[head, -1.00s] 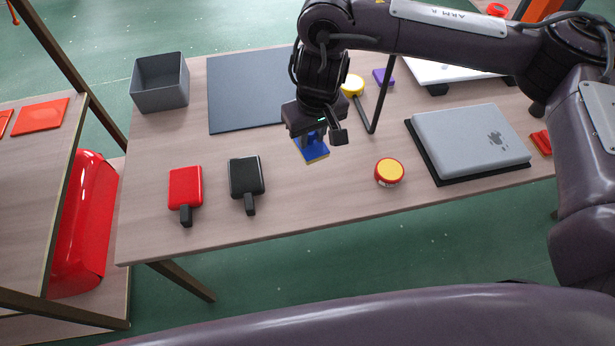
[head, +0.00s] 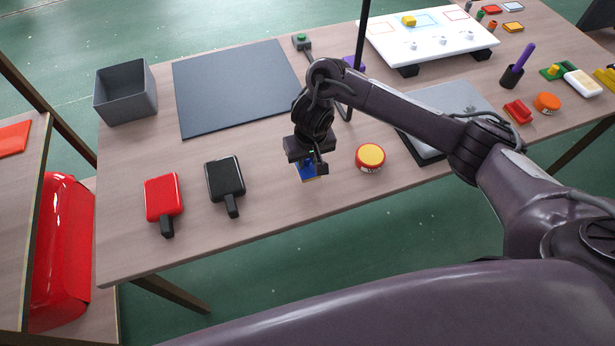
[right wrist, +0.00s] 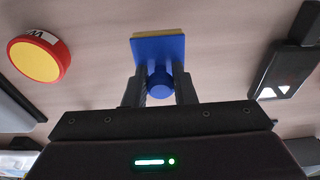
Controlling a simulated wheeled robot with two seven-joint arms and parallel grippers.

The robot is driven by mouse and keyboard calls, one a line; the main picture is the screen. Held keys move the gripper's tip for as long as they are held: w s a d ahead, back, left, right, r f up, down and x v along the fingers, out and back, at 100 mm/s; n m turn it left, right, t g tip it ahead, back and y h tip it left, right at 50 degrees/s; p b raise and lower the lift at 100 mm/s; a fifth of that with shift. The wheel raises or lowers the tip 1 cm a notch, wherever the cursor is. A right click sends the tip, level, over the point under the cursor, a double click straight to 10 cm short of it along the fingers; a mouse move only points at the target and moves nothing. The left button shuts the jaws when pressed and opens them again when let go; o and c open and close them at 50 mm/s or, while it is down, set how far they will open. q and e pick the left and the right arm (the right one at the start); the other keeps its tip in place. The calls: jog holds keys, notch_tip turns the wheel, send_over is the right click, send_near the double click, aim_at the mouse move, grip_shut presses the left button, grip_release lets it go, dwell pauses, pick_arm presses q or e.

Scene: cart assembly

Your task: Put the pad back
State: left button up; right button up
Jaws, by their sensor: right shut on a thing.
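A blue pad (head: 308,174) with a thin yellow layer is in my right gripper (head: 307,163), near the front part of the table. In the right wrist view, the two fingers (right wrist: 159,88) are shut on the blue round knob of the pad (right wrist: 158,48), and the yellow layer faces away from the gripper. I cannot tell whether the pad touches the table. A red round tin with a yellow top (head: 370,157) stands just right of it. My left gripper is not in view.
A black paddle-shaped thing (head: 225,178) and a red one (head: 162,195) lie to the left. A dark mat (head: 235,85) and a grey open box (head: 126,92) are behind them. A grey laptop-like slab (head: 450,98) is partly behind my arm. The table's front edge is close by.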

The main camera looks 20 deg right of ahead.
aim_at(308, 168)
notch_tip(308, 168, down, 5)
jog(key=shift+r, duration=0.1)
jog(key=shift+f, duration=0.2)
jog(key=shift+f, duration=0.1)
jog(key=o, duration=0.9)
